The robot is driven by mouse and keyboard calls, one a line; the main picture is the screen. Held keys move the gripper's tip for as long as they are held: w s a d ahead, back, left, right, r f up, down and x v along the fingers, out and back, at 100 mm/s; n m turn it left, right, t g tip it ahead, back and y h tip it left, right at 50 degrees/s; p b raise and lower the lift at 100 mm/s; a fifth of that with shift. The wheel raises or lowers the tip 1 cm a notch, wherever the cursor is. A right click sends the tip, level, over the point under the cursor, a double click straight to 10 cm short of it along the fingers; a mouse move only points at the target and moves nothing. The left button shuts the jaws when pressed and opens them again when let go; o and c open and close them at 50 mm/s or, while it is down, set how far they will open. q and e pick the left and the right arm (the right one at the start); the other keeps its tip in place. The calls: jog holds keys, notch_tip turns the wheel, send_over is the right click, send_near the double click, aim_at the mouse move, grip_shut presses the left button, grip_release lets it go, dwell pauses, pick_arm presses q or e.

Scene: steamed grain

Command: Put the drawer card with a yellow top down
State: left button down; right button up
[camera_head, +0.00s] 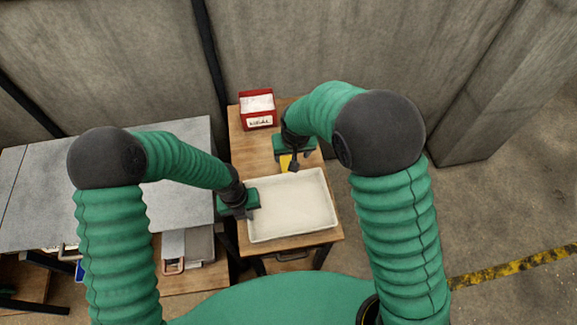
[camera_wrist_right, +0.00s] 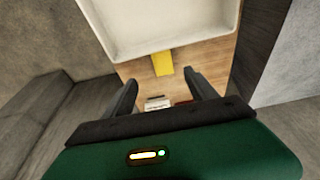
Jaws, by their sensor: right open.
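The yellow top of the card (camera_head: 285,163) shows beside my right gripper in the head view, near the far rim of the white tray. In the right wrist view a yellow strip (camera_wrist_right: 162,63) lies on the wood at the tray's edge, ahead of the fingers. My right gripper (camera_head: 292,164) is open, its two fingers (camera_wrist_right: 158,82) spread apart with nothing seen clasped. My left gripper (camera_head: 243,212) is at the left rim of the white tray (camera_head: 318,232); its fingertips are hidden, so its grip cannot be told.
A red box (camera_head: 258,121) with a white label stands at the back of the wooden table (camera_head: 236,143). A small white labelled thing (camera_wrist_right: 157,103) shows between the right fingers. A grey-topped table (camera_head: 183,208) stands at the left. A concrete wall is behind.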

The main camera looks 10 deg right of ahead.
jog(key=x, duration=1.2)
jog(key=shift+w+a, duration=0.25)
jog(key=shift+w, duration=0.2)
grip_shut()
